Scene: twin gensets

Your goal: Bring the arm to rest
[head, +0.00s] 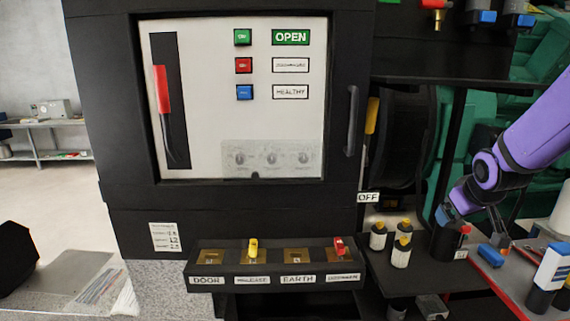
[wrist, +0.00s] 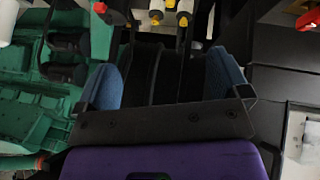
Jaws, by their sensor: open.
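My purple arm (head: 540,125) reaches in from the right in the head view, bent and pointing down to the left. My gripper (head: 446,214) is at its end, above the shelf and close to a dark holder there; I cannot tell whether they touch. In the wrist view my gripper (wrist: 167,80) shows two blue-padded fingers spread wide apart. It is open, and no held object shows between the pads, only dark surfaces beyond them.
Yellow-topped bottles (head: 402,250) stand just left of my gripper. A blue block (head: 491,255) and a blue-and-white bottle (head: 549,275) are to its right. The black cabinet (head: 345,200) and its key shelf (head: 275,270) fill the middle. Green machinery (head: 540,50) is behind my arm.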

